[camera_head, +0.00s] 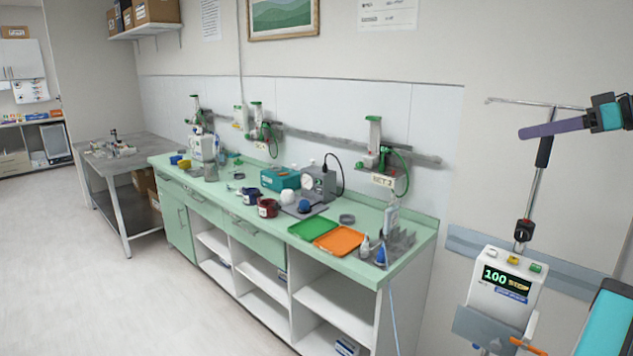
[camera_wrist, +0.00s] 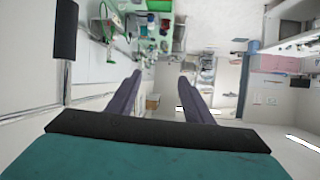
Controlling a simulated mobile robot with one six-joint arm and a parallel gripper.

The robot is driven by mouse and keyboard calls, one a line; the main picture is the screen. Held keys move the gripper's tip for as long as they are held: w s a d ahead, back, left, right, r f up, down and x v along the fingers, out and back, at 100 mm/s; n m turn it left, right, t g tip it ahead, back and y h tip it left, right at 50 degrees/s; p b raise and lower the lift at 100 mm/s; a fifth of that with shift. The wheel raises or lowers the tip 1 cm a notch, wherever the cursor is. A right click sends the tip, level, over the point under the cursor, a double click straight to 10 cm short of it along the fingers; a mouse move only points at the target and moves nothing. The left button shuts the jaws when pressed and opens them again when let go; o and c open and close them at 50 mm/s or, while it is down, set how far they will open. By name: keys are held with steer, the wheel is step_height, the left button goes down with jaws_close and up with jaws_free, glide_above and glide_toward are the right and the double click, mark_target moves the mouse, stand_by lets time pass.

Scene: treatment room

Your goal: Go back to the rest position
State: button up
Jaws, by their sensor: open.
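My gripper (camera_head: 527,132) is at the right edge of the head view, raised in front of the wall near a hanging pole. It points left, and one purple finger shows there beside its teal and dark body. In the wrist view my gripper (camera_wrist: 160,77) shows two purple fingers spread apart with nothing between them. The wrist view is turned on its side and looks across the room. A teal part of my arm (camera_head: 610,322) shows at the lower right of the head view.
A pole (camera_head: 540,170) with a white pump unit (camera_head: 507,283) stands close below my gripper. A green counter (camera_head: 365,272) holds a green tray (camera_head: 313,229), an orange tray (camera_head: 340,240) and equipment. A steel table (camera_head: 152,148) stands beyond. The floor (camera_head: 90,270) at left is clear.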

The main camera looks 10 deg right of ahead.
steer(key=w+a+f+g+y, duration=0.2)
steer(key=w+a+f, duration=0.35)
steer(key=f, duration=0.35)
steer(key=w+a+f+g+y, duration=0.1)
steer(key=w+a+f, duration=0.3)
steer(key=w+f, duration=0.45)
steer(key=w+a+f+g+y, duration=0.2)
steer(key=w+a+f, duration=0.25)
steer(key=f, duration=0.65)
steer(key=a+f+g, duration=0.3)
steer(key=a+f, duration=0.9)
steer(key=f, duration=0.4)
steer(key=a+f+g, duration=0.2)
steer(key=a+f, duration=0.9)
steer(key=f, duration=0.5)
steer(key=s+a+f+m+g+h, duration=0.1)
steer(key=s+a+f+g+h, duration=0.15)
steer(key=s+a+f, duration=0.7)
steer(key=s+a+f+g+h, duration=0.1)
steer(key=s+a+f+g, duration=0.45)
steer(key=s+f, duration=0.75)
steer(key=s+a+f+g+h, duration=0.1)
steer(key=s+f+h, duration=0.3)
steer(key=s+f, duration=1)
steer(key=s+d+m+t+h, duration=0.1)
steer(key=s+d+m+h, duration=0.2)
steer(key=d, duration=0.3)
steer(key=shift+s+d+h, duration=0.35)
steer(key=shift+s+d, duration=0.05)
steer(key=shift+s, duration=0.35)
